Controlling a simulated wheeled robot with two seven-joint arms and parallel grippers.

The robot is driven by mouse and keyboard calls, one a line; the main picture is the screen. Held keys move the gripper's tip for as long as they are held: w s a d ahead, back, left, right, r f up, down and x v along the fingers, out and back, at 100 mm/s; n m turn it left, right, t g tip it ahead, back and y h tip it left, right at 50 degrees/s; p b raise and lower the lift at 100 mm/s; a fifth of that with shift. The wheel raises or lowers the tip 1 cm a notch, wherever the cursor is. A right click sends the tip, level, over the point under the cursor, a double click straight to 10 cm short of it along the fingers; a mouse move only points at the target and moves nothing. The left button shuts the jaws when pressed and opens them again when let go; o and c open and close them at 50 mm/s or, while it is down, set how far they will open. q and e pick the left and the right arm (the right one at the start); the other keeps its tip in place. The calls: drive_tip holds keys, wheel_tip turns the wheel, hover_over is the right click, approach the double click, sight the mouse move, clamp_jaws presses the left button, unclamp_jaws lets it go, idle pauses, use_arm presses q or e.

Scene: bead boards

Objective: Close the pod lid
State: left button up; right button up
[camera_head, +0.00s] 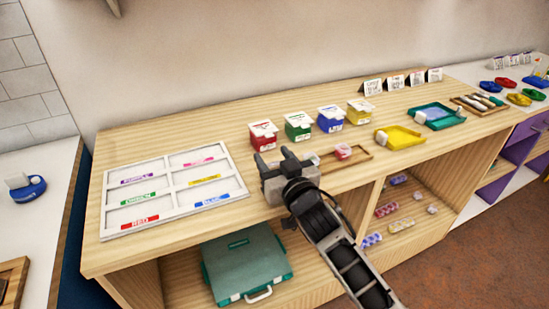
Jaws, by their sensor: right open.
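No thing is plainly marked as the pod. A small clear-and-red container (343,151) sits on a wooden tray (362,153) on the bench. A small pale, partly hidden piece (311,157) lies to its left, just beyond my gripper; I cannot tell whether it is the pod or its lid. My right gripper (287,158) is open over the front part of the bench, left of the red container and apart from it. Its jaws and arm hide part of the tray area. My left gripper is not in view.
Red (263,136), green (298,126), blue (330,119) and yellow (360,111) boxes with white tops stand behind. A white sorting board (165,174) lies left. Yellow (399,137) and green (438,116) trays lie right. A teal case (246,265) sits on the shelf below.

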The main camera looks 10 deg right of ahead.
drive_tip(key=c, duration=1)
drive_tip(key=shift+s+f+b, duration=0.1)
drive_tip(key=shift+f+b, duration=0.35)
drive_tip(key=shift+b, duration=0.75)
drive_tip(key=shift+f+t+b, duration=0.15)
drive_tip(key=shift+t+b, duration=0.35)
drive_tip(key=shift+b, duration=0.35)
drive_tip(key=shift+t+y+b, duration=0.3)
drive_tip(key=shift+b, duration=0.5)
drive_tip(key=shift+s+b, duration=0.1)
drive_tip(key=shift+b, duration=0.4)
drive_tip(key=shift+d+r+t+b, duration=0.1)
drive_tip(key=shift+r+t+b, duration=0.15)
drive_tip(key=shift+t+b, duration=0.2)
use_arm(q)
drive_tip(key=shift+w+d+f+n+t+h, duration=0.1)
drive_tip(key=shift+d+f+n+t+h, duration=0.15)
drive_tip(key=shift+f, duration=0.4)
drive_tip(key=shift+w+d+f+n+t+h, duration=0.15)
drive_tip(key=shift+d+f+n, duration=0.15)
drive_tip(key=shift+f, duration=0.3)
use_arm(e)
drive_tip(key=shift+r, duration=0.15)
